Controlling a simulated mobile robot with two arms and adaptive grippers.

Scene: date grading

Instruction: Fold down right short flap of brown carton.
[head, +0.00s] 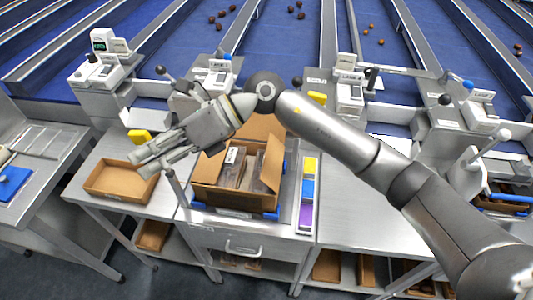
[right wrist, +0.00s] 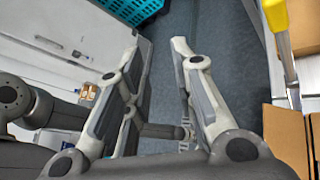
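The brown carton (head: 236,201) stands on the metal bench in the head view, holding dark packs (head: 236,172), one with a white label. Its right short flap (head: 272,162) stands up at the right side. A back flap (head: 262,127) also stands up, partly behind my arm. My right gripper (head: 140,163) is left of the carton, above the open tray, apart from the flap. In the right wrist view my right gripper (right wrist: 160,45) has its fingers spread, with only floor between them. My left gripper is not in view.
A shallow cardboard tray (head: 108,192) lies on the bench at left. A strip with yellow, blue and purple fields (head: 307,190) lies right of the carton. Bare bench (head: 352,215) is further right. A yellow-topped handle (head: 140,136) and lane control units (head: 100,70) stand behind.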

